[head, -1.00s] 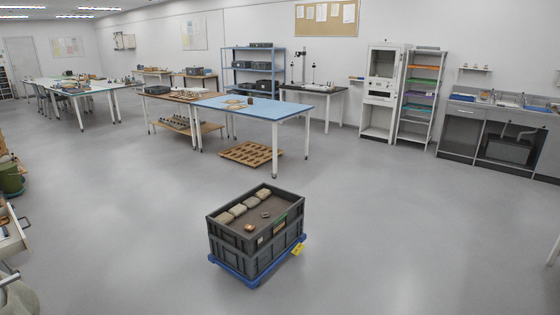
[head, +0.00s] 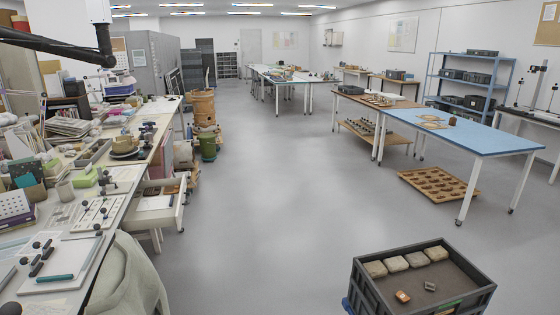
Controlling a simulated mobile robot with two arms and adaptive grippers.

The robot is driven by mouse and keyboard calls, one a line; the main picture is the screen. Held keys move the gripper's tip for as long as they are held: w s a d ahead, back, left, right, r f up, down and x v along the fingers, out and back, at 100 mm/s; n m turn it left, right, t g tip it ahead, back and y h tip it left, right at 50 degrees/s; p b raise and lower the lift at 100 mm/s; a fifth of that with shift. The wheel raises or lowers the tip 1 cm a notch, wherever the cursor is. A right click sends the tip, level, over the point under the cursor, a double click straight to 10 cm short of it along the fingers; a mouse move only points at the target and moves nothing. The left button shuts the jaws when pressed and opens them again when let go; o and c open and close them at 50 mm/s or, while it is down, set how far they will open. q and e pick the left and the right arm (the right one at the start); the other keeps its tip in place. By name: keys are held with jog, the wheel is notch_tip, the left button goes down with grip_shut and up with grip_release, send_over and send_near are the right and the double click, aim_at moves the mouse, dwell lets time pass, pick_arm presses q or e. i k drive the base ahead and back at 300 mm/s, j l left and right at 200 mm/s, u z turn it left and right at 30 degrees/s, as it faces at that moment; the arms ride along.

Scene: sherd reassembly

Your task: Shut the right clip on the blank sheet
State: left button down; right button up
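A board with a white sheet (head: 72,262) lies on the near end of the long bench at the lower left of the head view. Several small black clips or knobs (head: 42,256) sit by its left side, and one dark piece (head: 98,231) is at its far right corner. A teal bar (head: 54,278) lies across its near part. At this size I cannot tell which clip is open or shut, or whether the sheet is blank. Another pale sheet (head: 14,246) lies beyond it to the left. Neither of my grippers is in view.
The bench is crowded with papers, boxes and small tools. An open drawer (head: 160,205) juts from it, and a grey draped seat (head: 128,280) stands at its near end. A dark crate (head: 375,285) stands at the lower right. The floor between is clear.

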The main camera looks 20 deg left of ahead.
aim_at(46, 247)
jog(key=i+j+u, duration=0.15)
jog(key=i+u, duration=0.25)
jog(key=i, duration=0.25)
jog(key=i+u, duration=0.45)
jog(key=i, duration=0.2)
jog(key=i+l+u, duration=0.4)
jog(key=i, duration=0.25)
jog(key=i+u, duration=0.65)
jog(key=u, duration=0.15)
jog(key=i+l+u, duration=0.15)
jog(key=i+u, duration=0.25)
jog(key=i+l+u, duration=0.2)
jog(key=u, duration=0.2)
